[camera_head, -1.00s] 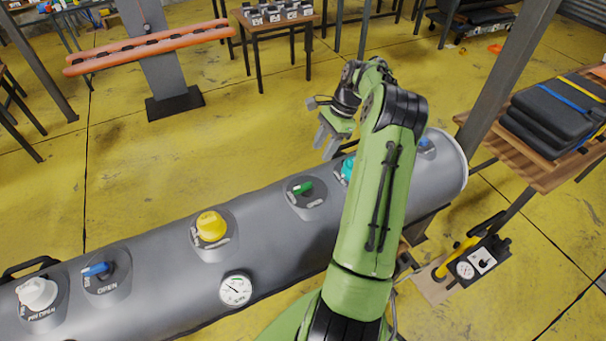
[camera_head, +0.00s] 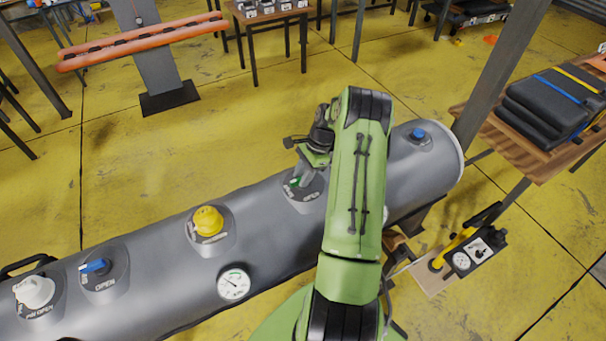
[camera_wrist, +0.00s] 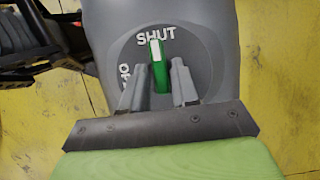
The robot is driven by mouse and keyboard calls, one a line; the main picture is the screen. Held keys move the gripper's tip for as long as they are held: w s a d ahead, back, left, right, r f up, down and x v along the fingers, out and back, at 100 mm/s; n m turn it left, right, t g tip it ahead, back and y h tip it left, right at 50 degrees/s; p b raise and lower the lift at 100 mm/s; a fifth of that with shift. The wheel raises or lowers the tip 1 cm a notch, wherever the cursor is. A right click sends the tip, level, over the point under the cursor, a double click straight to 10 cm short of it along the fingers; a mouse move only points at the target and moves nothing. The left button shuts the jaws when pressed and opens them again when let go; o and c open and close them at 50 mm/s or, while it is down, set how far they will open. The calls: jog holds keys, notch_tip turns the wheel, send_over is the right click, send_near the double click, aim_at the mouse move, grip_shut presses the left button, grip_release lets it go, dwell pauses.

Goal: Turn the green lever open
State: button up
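The green lever (camera_wrist: 158,66) sits on a round dark plate on the grey inflatable tube (camera_head: 270,215). In the wrist view it points toward the word SHUT; the word OPEN is partly hidden at the left of the plate. My gripper (camera_wrist: 161,75) is open, with one finger on each side of the lever and gaps showing between them. In the head view the lever (camera_head: 294,182) is mostly hidden by my gripper (camera_head: 302,172), which is low over the plate.
Along the same tube are a yellow cap (camera_head: 208,221), a blue lever (camera_head: 96,266), a white cap (camera_head: 34,291), a pressure gauge (camera_head: 234,284) and a blue knob (camera_head: 418,134). A wooden table (camera_head: 541,165) with dark folded packs stands at the right.

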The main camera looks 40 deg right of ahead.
grip_shut()
jog(key=n+g+b, duration=0.1)
jog(key=n, duration=0.3)
jog(key=shift+f+g, duration=0.1)
jog(key=shift+g, duration=0.2)
jog(key=n+g+b, duration=0.1)
jog(key=n, duration=0.2)
jog(key=shift+n, duration=0.3)
jog(key=n+g+b, duration=0.1)
jog(key=n, duration=0.1)
jog(key=n+g+h, duration=0.1)
jog(key=n, duration=0.2)
jog(key=shift+b, duration=0.4)
jog(key=n+h, duration=0.1)
jog(key=n, duration=0.1)
jog(key=n+h+b, duration=0.1)
jog(key=n, duration=0.2)
jog(key=shift+g, duration=0.4)
jog(key=shift+n, duration=0.3)
